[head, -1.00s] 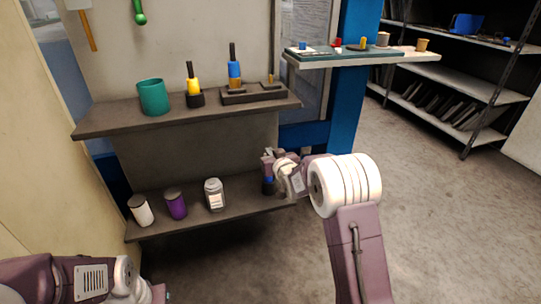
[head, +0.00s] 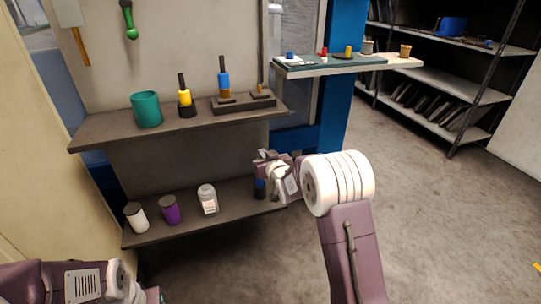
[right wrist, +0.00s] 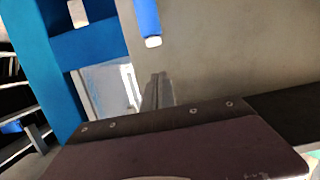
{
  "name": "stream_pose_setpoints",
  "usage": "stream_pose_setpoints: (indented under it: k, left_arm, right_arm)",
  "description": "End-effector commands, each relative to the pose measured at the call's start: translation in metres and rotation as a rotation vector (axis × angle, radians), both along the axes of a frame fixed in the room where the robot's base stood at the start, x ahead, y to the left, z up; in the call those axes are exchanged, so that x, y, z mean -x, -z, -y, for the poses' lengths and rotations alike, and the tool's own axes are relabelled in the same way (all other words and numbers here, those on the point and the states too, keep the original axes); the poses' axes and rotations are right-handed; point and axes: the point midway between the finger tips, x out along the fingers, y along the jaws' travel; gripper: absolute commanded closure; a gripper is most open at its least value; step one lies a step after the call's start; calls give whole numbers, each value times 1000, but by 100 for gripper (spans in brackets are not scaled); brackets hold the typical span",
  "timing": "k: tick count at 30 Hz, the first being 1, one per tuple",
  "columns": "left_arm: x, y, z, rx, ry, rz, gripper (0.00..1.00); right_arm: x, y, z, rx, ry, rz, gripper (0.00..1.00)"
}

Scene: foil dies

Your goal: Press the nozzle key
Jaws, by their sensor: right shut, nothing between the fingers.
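I cannot make out a nozzle key for certain in either view. My right gripper (head: 262,164) is shut and empty, in front of the right end of the lower shelf (head: 235,212). A small blue and dark item (head: 260,188) stands on that shelf just below it in the picture; I cannot tell whether they touch. In the right wrist view a blue piece with a white end (right wrist: 148,22) shows at the top, apart from my mauve housing. My left arm shows at the bottom left of the head view; its fingers are out of view.

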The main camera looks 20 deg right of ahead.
Motion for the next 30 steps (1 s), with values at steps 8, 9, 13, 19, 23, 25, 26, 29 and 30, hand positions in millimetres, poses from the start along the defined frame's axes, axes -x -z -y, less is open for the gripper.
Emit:
stream_pose_setpoints:
  k: [8, 9, 13, 19, 23, 25, 26, 29, 30]
  left_arm:
    - [0, -22, 0, 0, 0, -1, 100]
    - [0, -23, 0, 0, 0, -1, 100]
    - [0, -25, 0, 0, 0, -1, 100]
    - [0, -25, 0, 0, 0, -1, 100]
    - [0, -25, 0, 0, 0, -1, 100]
    - [0, -25, 0, 0, 0, -1, 100]
    - [0, -25, 0, 0, 0, -1, 100]
    - [0, -27, 0, 0, 0, -1, 100]
    - [0, -28, 0, 0, 0, -1, 100]
  right_arm:
    - [58, -19, 3, -1, 1, 6, 100]
    - [63, -20, 3, 0, 1, 6, 100]
    - [73, -21, 3, 0, 1, 9, 100]
    - [76, -21, 3, 0, 1, 9, 100]
    - [76, -21, 3, 0, 1, 10, 100]
    - [76, -21, 3, 0, 1, 10, 100]
    - [76, -21, 3, 0, 1, 10, 100]
    - [75, -27, 0, 0, -5, 18, 100]
    - [75, -37, -3, 1, -11, 35, 100]
